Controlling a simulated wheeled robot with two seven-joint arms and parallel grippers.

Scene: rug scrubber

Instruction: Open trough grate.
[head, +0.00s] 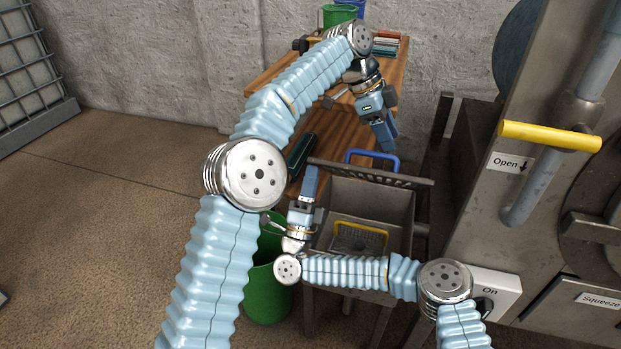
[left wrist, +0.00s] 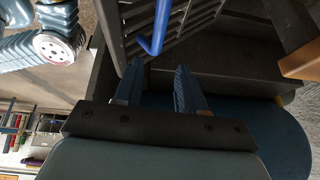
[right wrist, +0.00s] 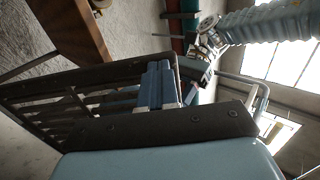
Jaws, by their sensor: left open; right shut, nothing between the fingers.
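The trough (head: 402,207) stands in the middle of the head view with its inside partly visible. Its dark slotted grate (head: 405,180) appears raised, seen nearly edge-on across the far side. The grate has a blue handle (head: 372,155). My left gripper (head: 386,146) is open and empty, close to the handle. In the left wrist view the handle (left wrist: 155,32) lies just beyond my fingertips (left wrist: 158,78), in front of the grate bars (left wrist: 185,28). My right gripper (head: 311,178) is shut and empty by the grate's left end; in the right wrist view its fingers (right wrist: 160,80) overlap the grate (right wrist: 70,105), contact unclear.
A yellow-handled basket (head: 361,236) sits inside the trough. A green bin (head: 266,288) stands left of it. A wooden table (head: 335,128) is behind. The machine with a yellow lever (head: 550,136) and the On switch box (head: 495,290) bound the right. Floor at left is clear.

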